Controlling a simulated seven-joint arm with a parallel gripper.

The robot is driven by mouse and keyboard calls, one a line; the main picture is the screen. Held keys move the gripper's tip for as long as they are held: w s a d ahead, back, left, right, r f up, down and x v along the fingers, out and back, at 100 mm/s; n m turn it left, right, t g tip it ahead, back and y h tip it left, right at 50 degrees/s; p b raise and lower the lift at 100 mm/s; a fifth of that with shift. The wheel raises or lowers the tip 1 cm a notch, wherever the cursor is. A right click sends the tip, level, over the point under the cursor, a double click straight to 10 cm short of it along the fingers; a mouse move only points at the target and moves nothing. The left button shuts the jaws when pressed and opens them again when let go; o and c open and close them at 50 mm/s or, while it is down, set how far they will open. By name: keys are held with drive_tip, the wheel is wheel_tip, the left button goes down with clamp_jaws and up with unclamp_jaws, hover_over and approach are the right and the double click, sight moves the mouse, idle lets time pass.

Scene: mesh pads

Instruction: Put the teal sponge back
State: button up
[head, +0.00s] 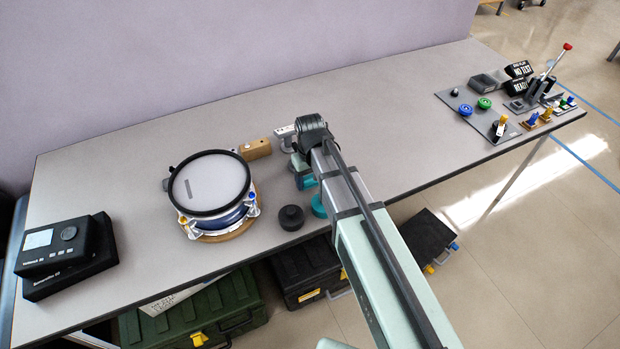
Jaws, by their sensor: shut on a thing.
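My gripper (301,172) is near the middle of the table, right of the drum, and points down. It is shut on a teal piece, which I take to be the teal sponge (306,183). Only a small part of this piece shows at the fingertips, and my arm hides the rest. I cannot tell whether it touches the table. A second teal, round-edged thing (318,207) lies just in front of it, partly behind my arm.
A drum with a mesh head (211,183) stands left of my gripper, a wooden block (257,149) behind it. A black round puck (291,217) sits near the front edge. Black boxes (70,255) are far left. A grey board (490,112) with coloured parts is far right. The table between is clear.

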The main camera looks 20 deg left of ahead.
sight(311, 176)
drive_tip(key=shift+f, duration=0.15)
drive_tip(key=o, duration=1)
wheel_tip(311, 176, up, 12)
drive_tip(key=shift+r, duration=0.15)
idle(0.3)
drive_tip(key=shift+w, duration=0.1)
idle(0.4)
